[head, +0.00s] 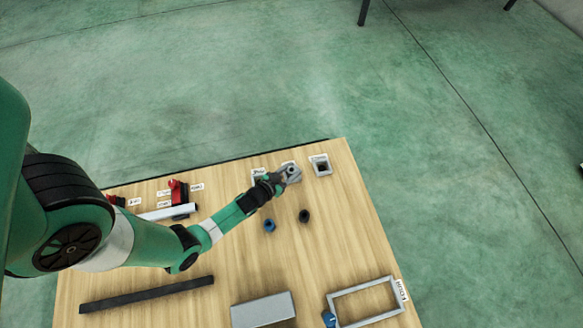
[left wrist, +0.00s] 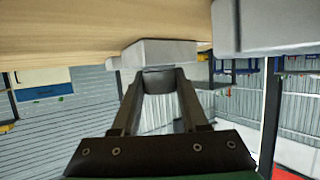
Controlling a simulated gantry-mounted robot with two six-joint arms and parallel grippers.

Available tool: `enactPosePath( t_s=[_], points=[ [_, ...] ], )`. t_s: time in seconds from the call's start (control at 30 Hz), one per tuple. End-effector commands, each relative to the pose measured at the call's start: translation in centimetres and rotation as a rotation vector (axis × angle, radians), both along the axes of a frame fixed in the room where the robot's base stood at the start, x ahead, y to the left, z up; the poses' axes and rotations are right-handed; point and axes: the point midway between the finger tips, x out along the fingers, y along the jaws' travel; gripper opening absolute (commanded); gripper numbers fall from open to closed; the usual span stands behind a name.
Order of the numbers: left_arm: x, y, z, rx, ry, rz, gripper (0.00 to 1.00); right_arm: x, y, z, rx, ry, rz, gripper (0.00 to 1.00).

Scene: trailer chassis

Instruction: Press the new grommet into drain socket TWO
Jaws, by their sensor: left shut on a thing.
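My left gripper (head: 281,178) is at the far edge of the table, at a grey drain socket block (head: 294,174) in the middle of the row of labels. In the left wrist view the fingers (left wrist: 158,84) are shut on a dark piece (left wrist: 158,76), likely the grommet, right against a grey block (left wrist: 155,53). Whether it sits inside the socket hole is hidden. A second grey socket (head: 321,166) with a dark square opening stands to the right. A blue grommet-like piece (head: 269,225) and a black one (head: 304,216) stand nearer on the table. My right gripper is not in view.
Red clamp-like parts (head: 178,191) and a light bar (head: 168,212) lie at the left. A dark bar (head: 146,295), a grey block (head: 263,309) and a rectangular frame tray (head: 392,296) lie near the front. The table's middle right is clear.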

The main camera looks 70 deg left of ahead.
Motion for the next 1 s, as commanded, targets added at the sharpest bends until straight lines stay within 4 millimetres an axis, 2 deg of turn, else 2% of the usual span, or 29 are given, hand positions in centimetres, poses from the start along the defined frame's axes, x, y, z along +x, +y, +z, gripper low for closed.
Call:
enactPosePath(
  t_s=[0.13,0.17,0.3,0.67,0.77,1.0],
  points=[
    [0.0,0.0,-0.1,-0.002,0.0,0.0,0.0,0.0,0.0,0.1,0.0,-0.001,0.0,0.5],
    [0.0,0.0,-0.1,-0.002,0.0,-0.001,0.47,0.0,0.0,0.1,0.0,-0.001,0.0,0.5],
    [0.0,0.0,-0.1,-0.001,-0.001,-0.001,0.72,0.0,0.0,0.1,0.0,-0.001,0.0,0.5],
    [0.0,0.0,0.1,0.0,0.0,0.0,0.73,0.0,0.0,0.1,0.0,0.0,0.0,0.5],
    [-1.2,-0.6,1.0,-0.002,0.002,0.0,0.73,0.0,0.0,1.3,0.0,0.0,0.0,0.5],
    [-5.9,-3.1,3.5,-0.002,0.003,0.001,0.73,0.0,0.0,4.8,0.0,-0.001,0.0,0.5]
  ],
)
